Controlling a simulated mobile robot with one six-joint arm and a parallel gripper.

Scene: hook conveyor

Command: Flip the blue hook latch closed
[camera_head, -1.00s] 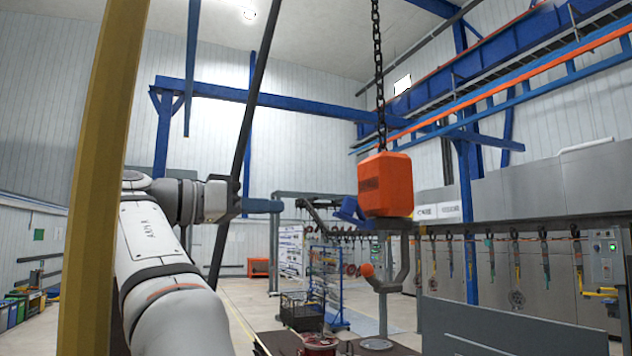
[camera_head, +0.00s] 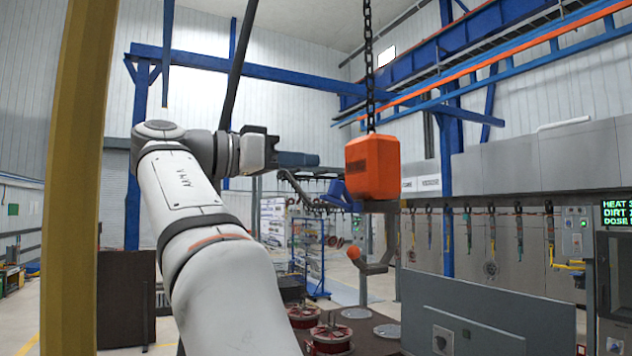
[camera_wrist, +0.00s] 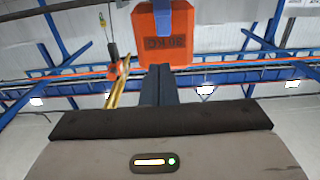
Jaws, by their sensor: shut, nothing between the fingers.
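The blue latch (camera_head: 338,195) sticks out at the left of the orange hoist block (camera_head: 372,167), at its lower edge, angled up. The grey hook (camera_head: 388,240) hangs below the block, with an orange ball (camera_head: 353,252) at its tip. My gripper (camera_head: 317,160) is shut and empty, its dark blue fingers pointing right. It is left of the block and a little above the latch, apparently apart from both.
A black chain (camera_head: 368,70) holds the block from above. Below stands a dark table (camera_head: 375,345) with red spools (camera_head: 332,337). A grey panel (camera_head: 480,315) stands at the lower right. A yellow post (camera_head: 75,180) rises close on the left.

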